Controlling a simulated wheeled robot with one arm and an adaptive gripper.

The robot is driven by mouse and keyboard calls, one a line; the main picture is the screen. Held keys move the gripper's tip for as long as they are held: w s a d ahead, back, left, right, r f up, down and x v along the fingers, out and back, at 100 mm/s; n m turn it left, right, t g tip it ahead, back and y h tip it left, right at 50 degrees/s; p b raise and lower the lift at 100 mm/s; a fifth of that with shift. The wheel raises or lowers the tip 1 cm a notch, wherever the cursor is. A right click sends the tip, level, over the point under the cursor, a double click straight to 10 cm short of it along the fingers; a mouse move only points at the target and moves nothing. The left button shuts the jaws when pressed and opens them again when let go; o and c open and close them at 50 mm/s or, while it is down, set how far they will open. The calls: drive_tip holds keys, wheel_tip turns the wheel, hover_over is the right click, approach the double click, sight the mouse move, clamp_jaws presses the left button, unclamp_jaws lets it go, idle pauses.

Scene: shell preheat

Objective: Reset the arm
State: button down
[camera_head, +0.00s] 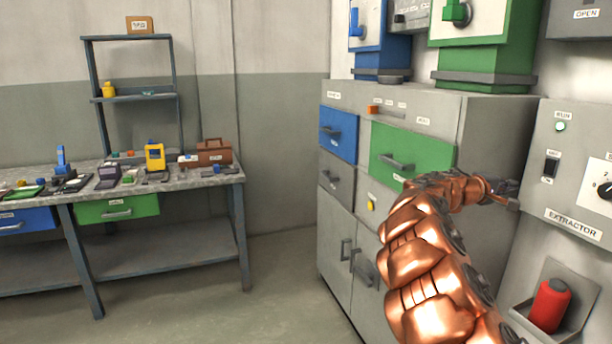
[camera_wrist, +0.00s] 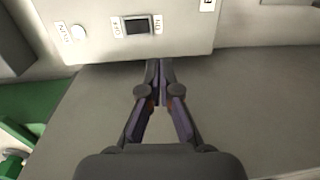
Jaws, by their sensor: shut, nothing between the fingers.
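My copper-coloured arm reaches up from the lower right in the head view, in front of the grey cabinet. My gripper (camera_head: 512,203) is at its end, beside the extractor panel (camera_head: 572,228). In the wrist view my gripper (camera_wrist: 158,66) has its dark fingertips together with nothing between them. The tips are close to the lower edge of the panel (camera_wrist: 180,40), just below a black rocker switch (camera_wrist: 138,26). I cannot tell whether they touch it. The rocker switch also shows in the head view (camera_head: 550,167).
A grey cabinet (camera_head: 345,215) with blue and green drawers stands behind my arm. A red cylinder (camera_head: 550,305) sits in a holder below the panel. A workbench (camera_head: 240,176) with several tools and a shelf (camera_head: 130,98) is at the left. The floor (camera_head: 240,310) between is clear.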

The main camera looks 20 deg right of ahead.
drive_tip(key=s+a+f+m+g+y, duration=0.25)
drive_tip(key=s+a+m+y, duration=0.25)
drive_tip(key=s+a, duration=0.8)
drive_tip(key=s+a+f+n+y, duration=0.1)
drive_tip(key=s+a+f+y, duration=0.45)
drive_tip(key=a, duration=0.85)
drive_tip(key=s+a+f+n+g+y, duration=0.1)
drive_tip(key=s+a+f+n+y, duration=0.15)
drive_tip(key=s+a+f, duration=0.85)
drive_tip(key=s+a+f+n+y, duration=0.1)
drive_tip(key=s+a+f+y, duration=0.4)
drive_tip(key=a, duration=1.1)
drive_tip(key=s+a+p+v, duration=0.1)
drive_tip(key=s+p+v, duration=0.2)
drive_tip(key=p+v, duration=1)
wheel_tip(320, 180, up, 2)
drive_tip(key=shift+d+t+h, duration=0.15)
drive_tip(key=shift+t+h, duration=0.2)
drive_tip(key=shift+h, duration=0.05)
drive_tip(key=shift+w, duration=0.15)
